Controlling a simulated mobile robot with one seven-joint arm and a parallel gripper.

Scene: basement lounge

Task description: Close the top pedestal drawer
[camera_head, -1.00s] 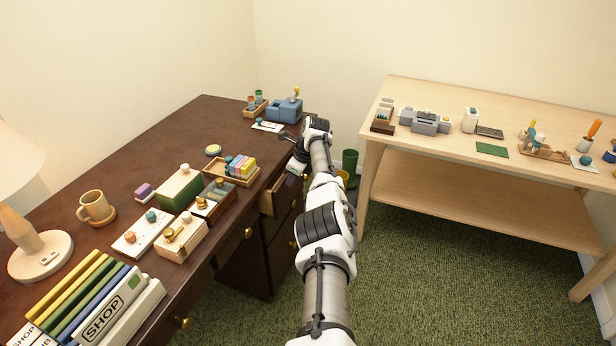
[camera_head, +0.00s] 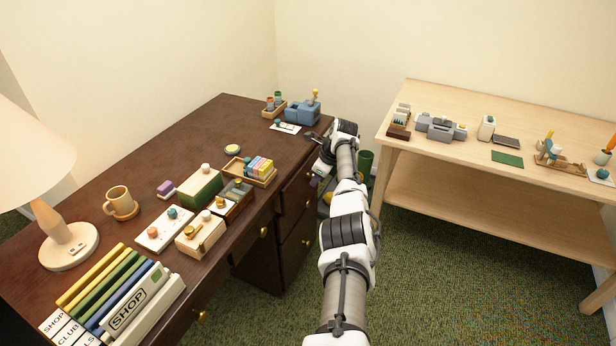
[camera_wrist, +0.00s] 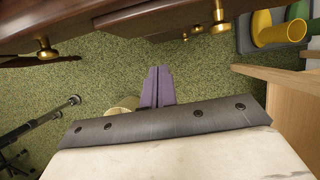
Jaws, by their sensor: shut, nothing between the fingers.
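The top pedestal drawer (camera_head: 295,192) is at the right end of the dark brown desk (camera_head: 190,135). In the head view its front looks flush with the pedestal, and no pale drawer inside shows. My arm partly covers its right side. My gripper (camera_wrist: 156,87) shows in the wrist view as two purple fingers pressed together, empty, over the green carpet. They are apart from the dark drawer fronts along the top of that view. A brass knob (camera_wrist: 218,24) stands out there; I cannot tell which drawer it belongs to.
A pale wooden table (camera_head: 480,155) stands to the right, with a green bin (camera_head: 365,162) between it and the desk. Boxes, a mug (camera_head: 119,201), a lamp (camera_head: 68,240) and books (camera_head: 110,295) crowd the desk top. The carpet (camera_head: 440,270) in front is open.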

